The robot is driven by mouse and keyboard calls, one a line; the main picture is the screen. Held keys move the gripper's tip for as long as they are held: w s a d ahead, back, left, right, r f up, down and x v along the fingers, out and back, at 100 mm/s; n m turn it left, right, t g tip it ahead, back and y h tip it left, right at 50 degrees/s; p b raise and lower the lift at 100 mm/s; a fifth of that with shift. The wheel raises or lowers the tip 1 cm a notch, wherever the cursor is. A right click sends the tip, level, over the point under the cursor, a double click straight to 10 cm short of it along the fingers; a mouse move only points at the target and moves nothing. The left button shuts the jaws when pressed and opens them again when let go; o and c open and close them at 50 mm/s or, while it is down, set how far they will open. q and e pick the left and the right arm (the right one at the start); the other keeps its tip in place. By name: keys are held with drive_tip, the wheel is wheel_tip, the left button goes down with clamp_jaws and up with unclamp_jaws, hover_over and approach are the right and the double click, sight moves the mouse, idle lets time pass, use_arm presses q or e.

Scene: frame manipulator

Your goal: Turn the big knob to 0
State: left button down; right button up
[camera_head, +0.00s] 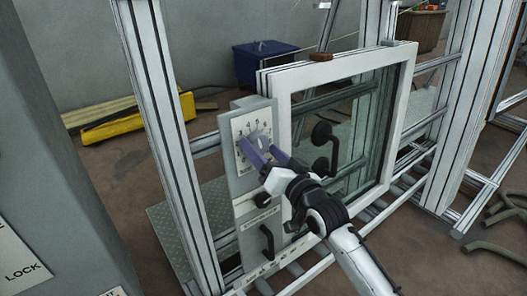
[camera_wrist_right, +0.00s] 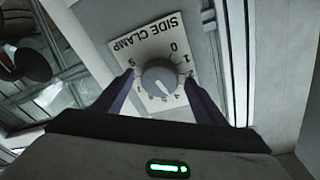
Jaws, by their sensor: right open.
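The big knob (camera_wrist_right: 158,77) is a round grey dial on a white plate (camera_wrist_right: 150,38) marked "SIDE CLAMP" with a ring of digits. A pale mark on the knob points down and right in the right wrist view, near the 4 and 5; the 0 is at the upper right. My right gripper (camera_wrist_right: 159,80) is open, with its purple fingers on either side of the knob and gaps showing between. In the head view, my right gripper (camera_head: 263,154) is in front of the dial plate (camera_head: 241,125) and partly hides the knob. My left gripper is out of view.
The plate sits on a grey control panel (camera_head: 246,188) with a black handle (camera_head: 267,242) lower down. An aluminium post (camera_head: 165,110) stands left of the panel.

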drive_tip(key=c, duration=0.8)
drive_tip(key=shift+c, duration=1.2)
